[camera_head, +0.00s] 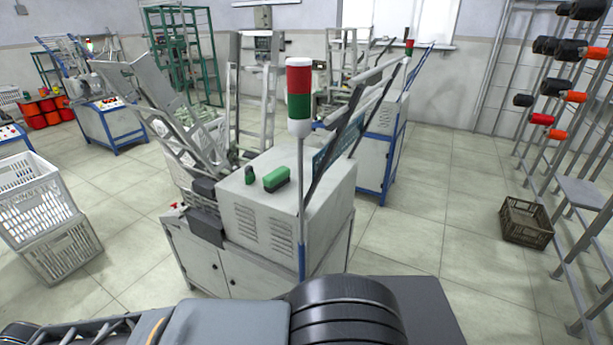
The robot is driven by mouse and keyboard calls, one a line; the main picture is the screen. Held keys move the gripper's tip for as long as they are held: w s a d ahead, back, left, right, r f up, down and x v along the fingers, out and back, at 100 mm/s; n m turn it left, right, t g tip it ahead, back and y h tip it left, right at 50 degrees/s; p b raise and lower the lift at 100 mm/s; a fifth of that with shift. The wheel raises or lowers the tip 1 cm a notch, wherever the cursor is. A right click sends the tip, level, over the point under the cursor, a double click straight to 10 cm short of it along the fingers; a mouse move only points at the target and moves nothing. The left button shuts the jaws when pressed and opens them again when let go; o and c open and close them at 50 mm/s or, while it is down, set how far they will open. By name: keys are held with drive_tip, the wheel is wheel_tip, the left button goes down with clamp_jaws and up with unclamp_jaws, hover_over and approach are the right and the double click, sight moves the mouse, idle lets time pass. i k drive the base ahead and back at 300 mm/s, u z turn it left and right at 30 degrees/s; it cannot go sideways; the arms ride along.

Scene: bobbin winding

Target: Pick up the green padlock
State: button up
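A small dark green object that looks like the green padlock (249,176) sits on top of the light grey machine cabinet (325,185), towards its left side. Its details are too small to make out. A larger green block with a dark lower part (277,180) lies just right of it on the same top, with a small gap between them. My gripper is not in view. Parts of my own arm and body fill the bottom edge, short of the cabinet.
A signal lamp with red and green bands (299,95) rises on a pole at the cabinet's near side. Slanted metal frames flank the cabinet. White crates (60,248) are stacked at left. A brown crate (526,222) stands on the floor at right, near a spool rack.

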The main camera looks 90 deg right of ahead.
sight(250, 175)
drive_tip(key=z, duration=1.5)
drive_tip(key=i, duration=1)
drive_tip(key=z, duration=1.25)
